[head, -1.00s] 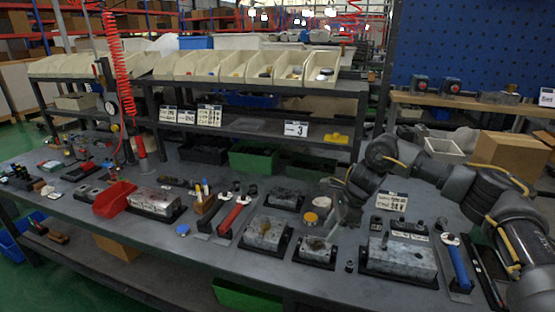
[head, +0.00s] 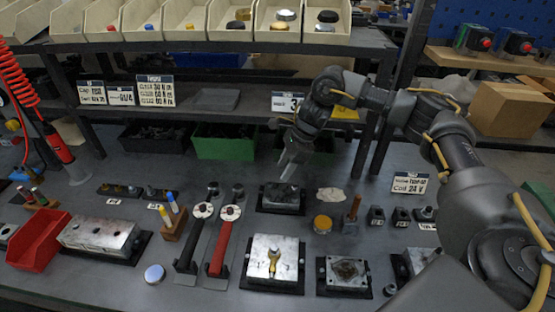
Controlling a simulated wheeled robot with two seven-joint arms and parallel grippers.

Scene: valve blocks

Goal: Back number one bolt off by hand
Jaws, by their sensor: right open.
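Several metal valve blocks lie on the dark bench. A pale block (head: 262,280) near the front middle has a brass, wrench-shaped piece (head: 273,262) on top. A smaller block (head: 345,273) right of it has a dark round recess. A dark block (head: 282,198) lies behind them. A long block (head: 97,234) lies at the left. I cannot tell which bolt is number one. My right gripper (head: 289,170) is open and points down just above and behind the dark block, apparently empty. My left gripper is not in view.
Red (head: 224,240) and black-handled (head: 190,238) torque tools lie left of the pale block. A shelf (head: 230,47) with bins rises behind. My right arm covers the right side.

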